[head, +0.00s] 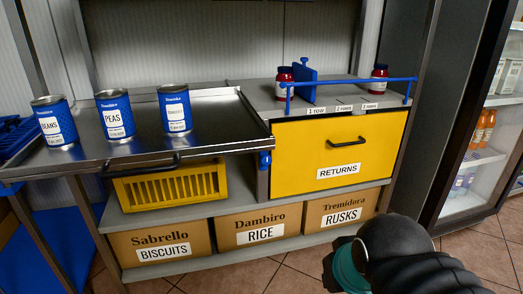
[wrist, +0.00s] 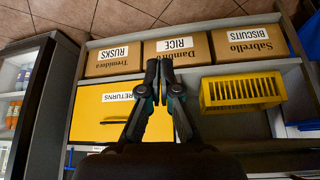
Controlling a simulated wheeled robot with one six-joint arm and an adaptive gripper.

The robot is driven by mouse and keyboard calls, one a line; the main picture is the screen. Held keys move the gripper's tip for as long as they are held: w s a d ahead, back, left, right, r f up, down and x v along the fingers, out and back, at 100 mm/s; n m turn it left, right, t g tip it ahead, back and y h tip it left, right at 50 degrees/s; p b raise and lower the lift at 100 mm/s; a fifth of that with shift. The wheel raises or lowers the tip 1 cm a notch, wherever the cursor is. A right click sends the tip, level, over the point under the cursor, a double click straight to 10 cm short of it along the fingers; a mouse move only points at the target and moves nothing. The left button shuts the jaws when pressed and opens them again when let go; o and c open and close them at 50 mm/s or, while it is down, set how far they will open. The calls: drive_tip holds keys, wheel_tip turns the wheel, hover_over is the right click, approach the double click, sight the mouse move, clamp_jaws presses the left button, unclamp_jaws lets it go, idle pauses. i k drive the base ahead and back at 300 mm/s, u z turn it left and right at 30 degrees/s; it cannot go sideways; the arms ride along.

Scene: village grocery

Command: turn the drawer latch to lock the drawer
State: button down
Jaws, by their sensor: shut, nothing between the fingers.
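The yellow drawer (head: 335,160) with a RETURNS label and a black handle sits under the grey counter; its front looks pushed in. A small blue piece that looks like the latch (head: 264,160) is on the post at the drawer's left edge; how it is turned is too small to tell. In the wrist view, which is upside down, the drawer (wrist: 92,115) is left of my gripper (wrist: 158,66). My gripper is shut and empty, with its fingers in front of the post area, so the latch is hidden there. In the head view only my dark arm shows, at lower right.
Blue cans (head: 115,117) stand on a metal tray (head: 190,146) at left. A yellow basket (head: 170,186) and cardboard boxes (head: 260,228) sit on shelves below. A blue rail (head: 350,80) edges the counter. A fridge (head: 480,140) stands at right. Floor is open in front.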

sight(266, 159)
drive_tip(key=z, duration=1.8)
drive_tip(key=k, duration=1)
drive_tip(key=u, duration=1)
drive_tip(key=i, duration=0.5)
